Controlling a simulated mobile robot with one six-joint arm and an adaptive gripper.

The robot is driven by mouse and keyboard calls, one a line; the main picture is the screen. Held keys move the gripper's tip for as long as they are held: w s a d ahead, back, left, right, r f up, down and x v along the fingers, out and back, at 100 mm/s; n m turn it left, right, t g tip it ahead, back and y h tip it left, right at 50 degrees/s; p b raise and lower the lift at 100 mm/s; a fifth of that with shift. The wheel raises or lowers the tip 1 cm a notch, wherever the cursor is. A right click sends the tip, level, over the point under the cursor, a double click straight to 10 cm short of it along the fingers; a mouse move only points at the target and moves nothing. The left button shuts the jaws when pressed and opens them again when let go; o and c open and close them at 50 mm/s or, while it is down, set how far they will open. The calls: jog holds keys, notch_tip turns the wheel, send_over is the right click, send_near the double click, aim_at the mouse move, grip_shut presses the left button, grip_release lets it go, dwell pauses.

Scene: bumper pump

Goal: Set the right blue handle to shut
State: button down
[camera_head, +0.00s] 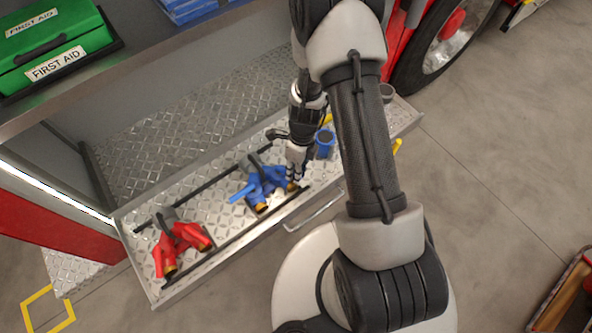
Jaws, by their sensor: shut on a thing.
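The blue wye fitting (262,186) lies on the patterned metal bumper tray, with brass-coloured ends facing the front. Its left blue handle (241,194) sticks out to the left. My gripper (294,176) comes down from above at the fitting's right side, shut on the right blue handle. The fingers and arm cover most of that handle, so its angle cannot be told.
A red wye fitting (177,241) lies on the tray (215,220) to the left. A blue cylindrical part (325,142) stands right of my gripper. Dark rails run along the tray. A green first aid box (50,45) sits on the shelf above.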

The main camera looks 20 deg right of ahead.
jog(key=shift+d, duration=0.1)
jog(key=w+n+h+p, duration=0.1)
jog(key=w+n, duration=0.5)
jog(key=n, duration=0.7)
jog(key=shift+d+g+h+p, duration=0.3)
jog(key=shift+d+g+h, duration=0.15)
jog(key=shift+h, duration=0.25)
jog(key=shift+w, duration=0.15)
jog(key=c, duration=1.6)
grip_release()
jog(key=shift+o, duration=0.2)
jog(key=v, duration=1.2)
